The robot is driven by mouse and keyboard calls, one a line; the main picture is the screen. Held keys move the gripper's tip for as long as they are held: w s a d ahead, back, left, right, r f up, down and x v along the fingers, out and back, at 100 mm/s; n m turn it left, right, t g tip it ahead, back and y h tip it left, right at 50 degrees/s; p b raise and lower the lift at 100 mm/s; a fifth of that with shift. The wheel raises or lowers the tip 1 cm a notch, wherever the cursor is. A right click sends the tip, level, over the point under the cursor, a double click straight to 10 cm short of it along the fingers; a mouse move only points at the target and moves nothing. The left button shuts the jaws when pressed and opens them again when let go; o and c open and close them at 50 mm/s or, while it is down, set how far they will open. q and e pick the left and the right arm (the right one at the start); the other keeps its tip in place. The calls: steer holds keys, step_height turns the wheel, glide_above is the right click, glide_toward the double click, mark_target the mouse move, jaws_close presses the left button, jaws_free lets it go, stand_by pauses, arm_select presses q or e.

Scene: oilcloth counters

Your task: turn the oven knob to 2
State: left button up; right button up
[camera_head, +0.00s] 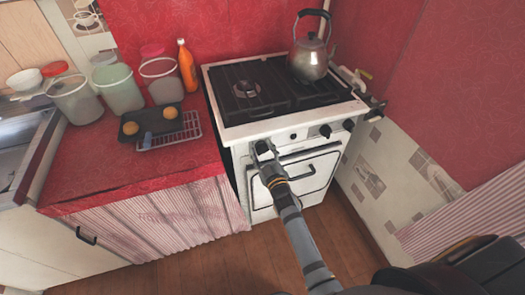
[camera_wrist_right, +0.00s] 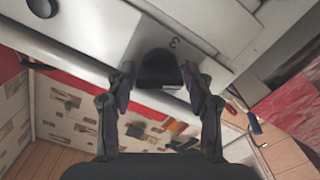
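The white oven (camera_head: 310,172) stands under the stove top, with black knobs on its front panel. My right gripper (camera_head: 263,152) is at the left end of this panel and hides the knob there in the head view. In the right wrist view the black knob (camera_wrist_right: 160,66) sits between the two fingertips of the gripper (camera_wrist_right: 159,84). The fingers are apart, one on each side of the knob; a thin gap shows on the left, and contact on the right is unclear. A mark like a 3 (camera_wrist_right: 174,42) is printed beside the knob. My left gripper is not in view.
Two more knobs are on the panel, one (camera_head: 325,131) near its right end. A kettle (camera_head: 309,58) stands on the stove top (camera_head: 243,135). The red counter (camera_head: 95,160) at left holds jars, an orange bottle (camera_head: 187,66) and a dark muffin tin (camera_head: 130,129).

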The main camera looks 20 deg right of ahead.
steer(key=shift+s, duration=0.25)
steer(key=s, duration=0.7)
steer(key=shift+d, duration=0.1)
steer(key=s+d+f+m+g+p, duration=0.15)
steer(key=s+f+g, duration=0.35)
steer(key=f, duration=0.8)
steer(key=s+d+f+m+g+p, duration=0.1)
steer(key=s+f+g+p, duration=0.15)
steer(key=s+f, duration=0.75)
steer(key=s+d+f+m+g+p, duration=0.1)
steer(key=s+d+f+g, duration=0.2)
steer(key=s+f, duration=0.2)
steer(key=s+d+f+m+g+h+p, duration=0.1)
steer(key=s+d+f+g, duration=0.2)
steer(key=s, duration=0.9)
steer(key=s+d+f+m+g, duration=0.1)
steer(key=s+d+f+g, duration=0.1)
steer(key=s+f, duration=0.6)
steer(key=shift+s+d+f+m+g+p, duration=0.25)
steer(key=shift+s+d+m+g+p, duration=0.15)
steer(key=shift+s+g, duration=0.25)
